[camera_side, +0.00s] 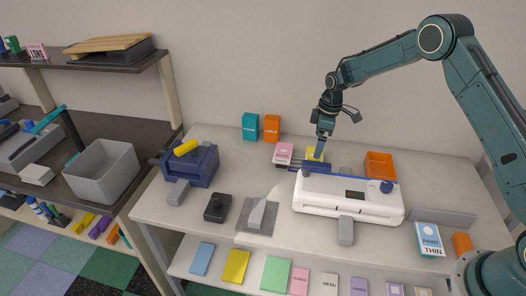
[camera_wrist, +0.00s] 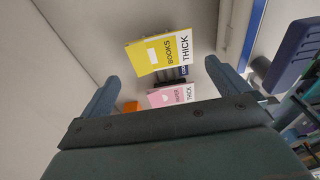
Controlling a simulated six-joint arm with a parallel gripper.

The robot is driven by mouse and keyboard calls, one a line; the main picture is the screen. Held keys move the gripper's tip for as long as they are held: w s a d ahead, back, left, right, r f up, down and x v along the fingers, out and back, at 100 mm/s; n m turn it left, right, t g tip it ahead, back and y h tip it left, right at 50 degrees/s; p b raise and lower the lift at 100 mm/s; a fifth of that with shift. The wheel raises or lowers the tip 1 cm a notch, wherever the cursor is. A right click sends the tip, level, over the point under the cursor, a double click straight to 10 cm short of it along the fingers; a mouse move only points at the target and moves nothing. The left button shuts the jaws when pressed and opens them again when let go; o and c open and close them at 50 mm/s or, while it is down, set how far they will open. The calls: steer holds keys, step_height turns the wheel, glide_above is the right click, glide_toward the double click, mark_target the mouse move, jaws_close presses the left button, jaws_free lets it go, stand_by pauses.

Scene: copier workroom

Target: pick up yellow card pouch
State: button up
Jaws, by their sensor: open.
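The yellow card pouch (camera_side: 311,152) stands behind the white machine in the side view, partly covered by my gripper (camera_side: 318,151). In the wrist view the yellow pouch (camera_wrist: 158,52) reads "BOOKS THICK" and lies just beyond and between my open fingers (camera_wrist: 161,72). My gripper points down close over it and holds nothing. From these views I cannot tell whether the fingers touch the pouch. A pink pouch (camera_side: 283,151) is to its left; it also shows in the wrist view (camera_wrist: 171,95), marked "THICK".
The white machine (camera_side: 348,207) with a blue bar stands in front of the pouch. An orange bin (camera_side: 380,164) is to the right. Teal (camera_side: 250,126) and orange (camera_side: 271,128) boxes stand against the wall. A blue device (camera_side: 190,167) is at left.

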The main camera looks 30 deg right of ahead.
steer(key=shift+a+f, duration=0.15)
steer(key=shift+f, duration=1.15)
steer(key=shift+a+f, duration=0.1)
steer(key=shift+f, duration=1.15)
steer(key=shift+f, duration=0.25)
steer(key=c, duration=0.7)
steer(key=shift+r, duration=0.2)
step_height(320, 180, up, 20)
steer(key=shift+r, duration=0.1)
